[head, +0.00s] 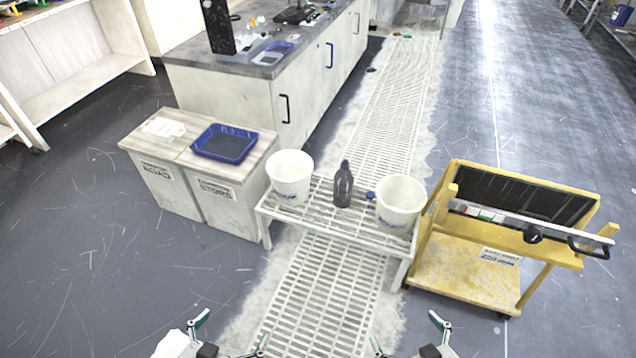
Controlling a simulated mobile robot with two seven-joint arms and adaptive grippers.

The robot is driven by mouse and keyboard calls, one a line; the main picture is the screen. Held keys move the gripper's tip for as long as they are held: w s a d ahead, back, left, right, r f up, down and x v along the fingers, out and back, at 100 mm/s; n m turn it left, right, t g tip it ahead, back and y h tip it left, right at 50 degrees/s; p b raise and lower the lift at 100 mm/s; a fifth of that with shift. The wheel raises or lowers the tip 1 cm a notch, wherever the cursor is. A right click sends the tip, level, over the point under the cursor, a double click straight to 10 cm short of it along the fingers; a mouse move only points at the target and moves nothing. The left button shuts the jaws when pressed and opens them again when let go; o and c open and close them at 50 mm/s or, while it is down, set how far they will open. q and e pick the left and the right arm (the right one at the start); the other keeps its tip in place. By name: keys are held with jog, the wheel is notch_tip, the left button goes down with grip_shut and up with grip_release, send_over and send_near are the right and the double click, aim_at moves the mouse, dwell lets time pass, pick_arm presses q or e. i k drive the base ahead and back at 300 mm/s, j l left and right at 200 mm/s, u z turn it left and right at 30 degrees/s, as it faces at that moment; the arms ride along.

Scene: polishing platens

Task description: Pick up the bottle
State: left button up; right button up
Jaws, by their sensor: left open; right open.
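A dark grey bottle (343,186) stands upright on a low white slatted rack (322,220), between two white buckets. My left gripper (232,332) is at the bottom edge of the head view, open and empty, well short of the rack. My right gripper (408,332) is also at the bottom edge, open and empty, to the right of the floor grating. Both grippers are apart from the bottle and nearer to me than it. The lower parts of both grippers are cut off by the picture edge.
A left white bucket (290,175) and a right white bucket (400,201) flank the bottle. A small blue object (370,195) is beside the right bucket. A yellow cart (465,266) stands right of the rack; cabinets with a blue tray (225,156) stand left. Floor before the rack is clear.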

aim_at(343, 178)
jog(key=i+j+z, duration=0.6)
jog(key=z, duration=0.2)
jog(key=i+j+z, duration=0.2)
jog(key=j+z, duration=0.2)
jog(key=j, duration=0.15)
